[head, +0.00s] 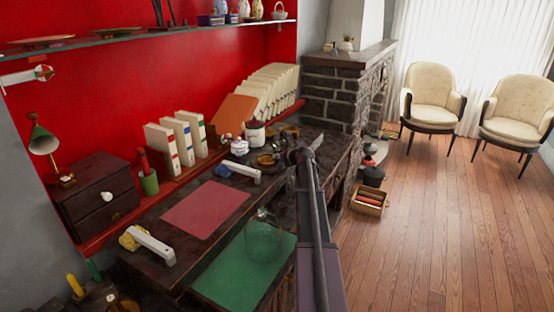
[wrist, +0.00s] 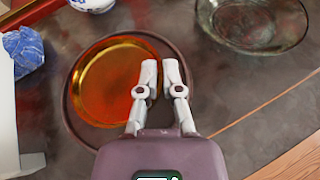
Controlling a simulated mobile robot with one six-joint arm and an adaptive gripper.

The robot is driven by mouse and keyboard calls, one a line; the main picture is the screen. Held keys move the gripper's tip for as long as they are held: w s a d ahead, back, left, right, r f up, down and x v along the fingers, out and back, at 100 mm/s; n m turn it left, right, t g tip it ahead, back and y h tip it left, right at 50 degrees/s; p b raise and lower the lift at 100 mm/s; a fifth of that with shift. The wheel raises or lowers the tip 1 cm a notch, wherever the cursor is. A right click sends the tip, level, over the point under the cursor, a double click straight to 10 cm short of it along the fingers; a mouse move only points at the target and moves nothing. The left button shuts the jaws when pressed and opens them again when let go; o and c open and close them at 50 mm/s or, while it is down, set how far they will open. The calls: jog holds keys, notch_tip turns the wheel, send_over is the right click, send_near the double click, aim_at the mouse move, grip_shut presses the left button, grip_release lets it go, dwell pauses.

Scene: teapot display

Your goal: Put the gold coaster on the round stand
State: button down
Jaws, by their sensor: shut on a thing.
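The gold coaster (wrist: 105,85) is a shiny orange-gold disc with a raised rim, seen from above in the wrist view. It shows inside the outline of a dark brown round stand (wrist: 181,112), toward its left side. I cannot tell whether the coaster rests on the stand or hangs just above it. My gripper (wrist: 161,68) is shut on the coaster's right rim, with one finger over the gold and the other outside it. In the head view the coaster (head: 267,160) is small on the dark counter beside my arm.
A clear glass dish (wrist: 252,42) lies right of the stand. A blue-and-white crumpled thing (wrist: 24,50) and a white block (wrist: 8,115) lie left. In the head view, white jars (head: 255,135) stand behind, and a glass vessel (head: 263,240) stands in front on a green mat (head: 225,275).

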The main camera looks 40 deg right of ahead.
jog(key=shift+f, duration=0.1)
jog(key=c, duration=0.8)
grip_release()
jog(key=shift+s+r+p, duration=0.35)
jog(key=shift+s+r, duration=0.1)
jog(key=shift+s, duration=0.15)
jog(key=p+v, duration=0.4)
jog(key=v, duration=0.6)
jog(key=shift+s, duration=0.35)
